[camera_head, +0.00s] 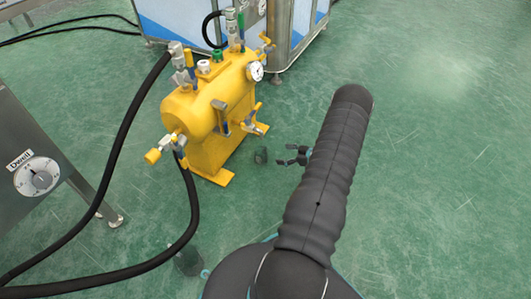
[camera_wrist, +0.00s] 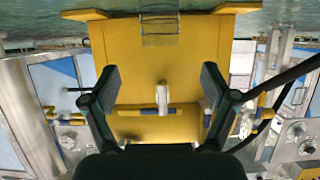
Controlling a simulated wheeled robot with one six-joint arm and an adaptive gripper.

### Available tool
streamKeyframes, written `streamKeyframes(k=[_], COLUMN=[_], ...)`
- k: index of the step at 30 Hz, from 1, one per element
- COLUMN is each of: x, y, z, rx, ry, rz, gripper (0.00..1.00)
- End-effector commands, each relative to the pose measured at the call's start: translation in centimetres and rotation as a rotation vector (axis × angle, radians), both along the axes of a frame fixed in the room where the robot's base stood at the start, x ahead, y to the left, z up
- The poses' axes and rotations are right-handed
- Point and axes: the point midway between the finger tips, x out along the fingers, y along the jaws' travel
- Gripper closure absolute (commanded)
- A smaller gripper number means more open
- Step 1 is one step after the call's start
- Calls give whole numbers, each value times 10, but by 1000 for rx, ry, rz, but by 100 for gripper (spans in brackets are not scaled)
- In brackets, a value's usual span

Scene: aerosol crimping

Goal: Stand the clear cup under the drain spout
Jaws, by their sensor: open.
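The clear cup (camera_head: 261,156) is small and see-through in the head view, on the green floor beside the yellow tank's (camera_head: 213,108) foot. In the wrist view, which appears upside down, the cup (camera_wrist: 160,28) shows at the top centre against the tank's yellow foot. A pale spout or valve handle (camera_wrist: 162,98) shows at the middle of the tank's face, apart from the cup. My gripper (camera_head: 291,155) is open and empty, just right of the cup in the head view. In the wrist view its fingers (camera_wrist: 160,87) are spread, with the spout area seen between them.
Black hoses (camera_head: 128,130) run from the tank along the left. A grey panel with a dial (camera_head: 37,177) stands at the left. A blue and white cabinet (camera_head: 180,20) with a steel leg is behind the tank. The floor on the right is clear.

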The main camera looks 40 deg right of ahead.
Motion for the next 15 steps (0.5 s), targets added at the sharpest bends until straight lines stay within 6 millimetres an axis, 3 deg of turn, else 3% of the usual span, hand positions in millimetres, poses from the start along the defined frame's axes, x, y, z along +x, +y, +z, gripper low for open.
streamKeyframes(k=[4,8,15], x=[4,27,91], y=[-2,-10,-20], z=[6,33,129], rx=[-14,-82,-284], ry=[4,26,98], rz=[-4,-30,-146], gripper=[14,14,14])
